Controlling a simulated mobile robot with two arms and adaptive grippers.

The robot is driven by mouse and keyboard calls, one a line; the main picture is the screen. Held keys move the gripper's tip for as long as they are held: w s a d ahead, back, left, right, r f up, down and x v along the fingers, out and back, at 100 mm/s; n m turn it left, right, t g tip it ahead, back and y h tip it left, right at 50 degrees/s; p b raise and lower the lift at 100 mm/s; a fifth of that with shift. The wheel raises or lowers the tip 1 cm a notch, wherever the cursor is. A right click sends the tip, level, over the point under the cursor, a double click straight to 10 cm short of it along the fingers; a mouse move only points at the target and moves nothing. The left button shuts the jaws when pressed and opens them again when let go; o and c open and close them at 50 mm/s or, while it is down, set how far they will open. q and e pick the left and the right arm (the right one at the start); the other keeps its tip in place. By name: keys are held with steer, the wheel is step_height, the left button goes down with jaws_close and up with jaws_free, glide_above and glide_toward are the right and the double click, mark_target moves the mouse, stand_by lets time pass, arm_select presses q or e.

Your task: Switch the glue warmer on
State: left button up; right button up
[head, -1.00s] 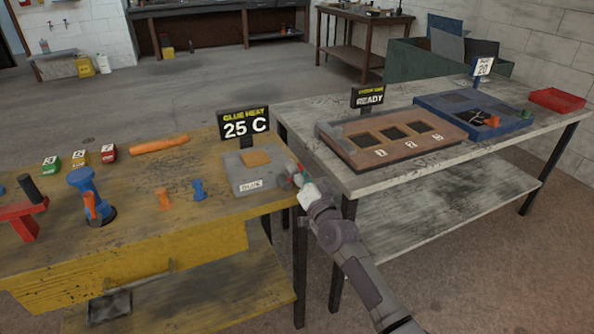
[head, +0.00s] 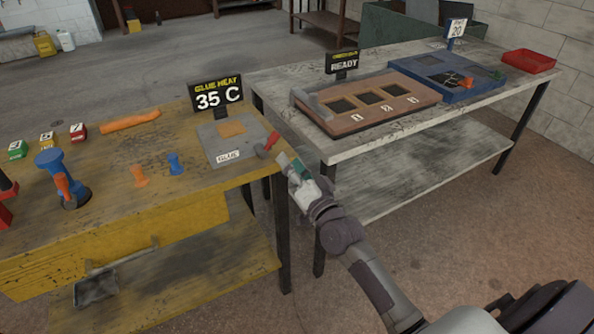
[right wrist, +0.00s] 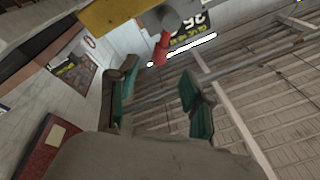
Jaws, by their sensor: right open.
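The glue warmer (head: 240,148) is a grey box with an orange top patch and a "GLUE" label, on the right end of the yellow bench. Its sign (head: 218,95) reads "GLUE HEAT 35 C". A red-handled lever (head: 269,142) stands at its right side, tilted up to the right; it also shows in the right wrist view (right wrist: 161,48). My right gripper (head: 291,166) is open and empty, with green finger pads, just to the right of and below the lever, apart from it. In the right wrist view the gripper (right wrist: 158,100) has a clear gap between its fingers. My left gripper is out of view.
The yellow bench (head: 130,185) also holds an orange bar (head: 130,121), blue and orange pegs, and numbered blocks. The grey table (head: 300,105) at the right carries a brown tray under a "READY" sign, a blue tray (head: 450,90) and a red bin (head: 528,62).

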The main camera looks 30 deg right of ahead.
steer(key=v, duration=0.2)
steer(key=shift+s, duration=0.25)
steer(key=shift+f, duration=0.1)
